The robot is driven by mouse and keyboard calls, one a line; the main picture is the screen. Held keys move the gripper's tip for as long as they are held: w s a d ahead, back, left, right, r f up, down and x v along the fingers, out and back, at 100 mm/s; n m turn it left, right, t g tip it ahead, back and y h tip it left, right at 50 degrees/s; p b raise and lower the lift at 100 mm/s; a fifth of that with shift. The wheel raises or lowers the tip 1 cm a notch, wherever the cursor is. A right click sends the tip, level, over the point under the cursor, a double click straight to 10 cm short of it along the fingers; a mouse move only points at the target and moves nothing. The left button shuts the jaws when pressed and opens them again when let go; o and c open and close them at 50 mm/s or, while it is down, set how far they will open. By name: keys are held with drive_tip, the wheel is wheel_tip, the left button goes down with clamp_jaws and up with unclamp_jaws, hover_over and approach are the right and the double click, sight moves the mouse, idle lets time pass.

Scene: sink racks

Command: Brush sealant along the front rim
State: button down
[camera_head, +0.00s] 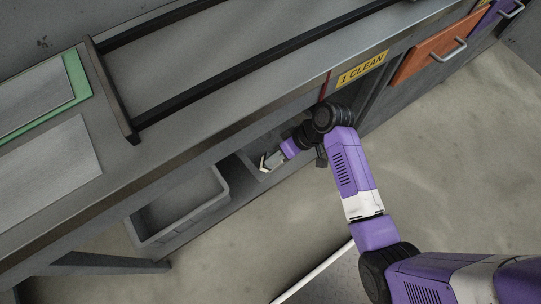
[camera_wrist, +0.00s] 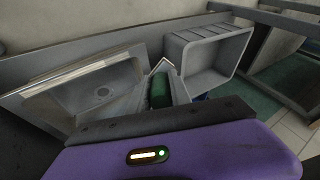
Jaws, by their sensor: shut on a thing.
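My gripper (camera_head: 269,161) reaches in under the front edge of the counter in the head view. In the wrist view my gripper (camera_wrist: 163,66) is shut on a dark green thing (camera_wrist: 160,91), seen between its pale fingers. Its far end is hidden, so I cannot tell whether it is a brush. A grey basin (camera_wrist: 88,99) with a round drain lies left of my gripper in the wrist view. Its pale rim runs close beside the fingers; I cannot tell if anything touches it. No sealant can be made out.
A grey bin (camera_head: 146,236) stands under the counter, left of my gripper; it also shows in the wrist view (camera_wrist: 240,60). A black frame (camera_head: 115,98) lies on the counter (camera_head: 215,130). An orange drawer (camera_head: 430,52) and yellow "1 CLEAN" label (camera_head: 361,70) are right. The floor in front is mostly clear.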

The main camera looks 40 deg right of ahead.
drive_tip(key=shift+n+y, duration=0.3)
drive_tip(key=shift+n, duration=0.1)
drive_tip(key=f+b, duration=0.1)
drive_tip(key=w+d+f+b, duration=0.1)
drive_tip(key=f+b, duration=0.1)
drive_tip(key=d+f+b, duration=0.1)
drive_tip(key=f+b, duration=0.1)
drive_tip(key=shift+w+f, duration=0.1)
drive_tip(key=shift+w, duration=0.2)
drive_tip(key=shift+a, duration=0.1)
